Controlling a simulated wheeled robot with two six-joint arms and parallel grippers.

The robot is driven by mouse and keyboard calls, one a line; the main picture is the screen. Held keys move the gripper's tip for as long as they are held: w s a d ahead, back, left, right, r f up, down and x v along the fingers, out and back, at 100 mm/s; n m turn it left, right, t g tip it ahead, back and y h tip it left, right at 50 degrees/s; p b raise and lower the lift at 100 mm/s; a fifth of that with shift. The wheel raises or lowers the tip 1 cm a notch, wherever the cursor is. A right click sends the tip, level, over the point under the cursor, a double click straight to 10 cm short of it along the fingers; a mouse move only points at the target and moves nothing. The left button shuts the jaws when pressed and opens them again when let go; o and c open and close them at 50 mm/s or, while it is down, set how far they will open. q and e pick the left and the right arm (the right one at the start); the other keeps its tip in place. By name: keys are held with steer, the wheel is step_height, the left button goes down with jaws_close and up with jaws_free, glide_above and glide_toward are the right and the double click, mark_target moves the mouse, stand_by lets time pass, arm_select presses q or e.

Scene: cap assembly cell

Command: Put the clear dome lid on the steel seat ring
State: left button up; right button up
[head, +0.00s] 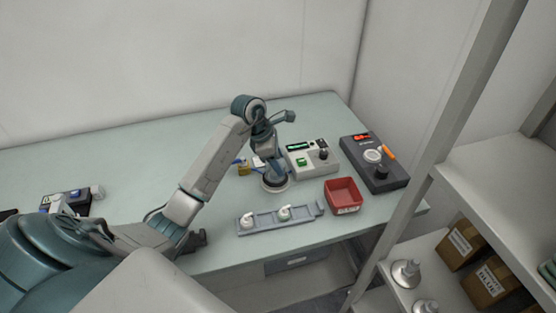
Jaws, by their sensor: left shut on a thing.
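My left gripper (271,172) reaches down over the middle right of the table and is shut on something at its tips. Its body hides most of what it holds, and I cannot clearly make out the clear dome lid.
A grey tray (262,225) with white parts lies in front of the ring. A red bin (343,194), a pale device with a green display (313,158) and a dark device (374,172) stand to the right. A shelf post (440,130) rises at right. The table's back left is clear.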

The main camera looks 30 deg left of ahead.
arm_select(q)
steer(key=shift+f+b, duration=0.25)
steer(key=shift+b, duration=0.05)
stand_by(0.4)
steer(key=o, duration=1.1)
steer(key=shift+c, duration=0.2)
steer(key=shift+r+p, duration=1.5)
steer(key=shift+r, duration=2.05)
steer(key=shift+f, duration=0.1)
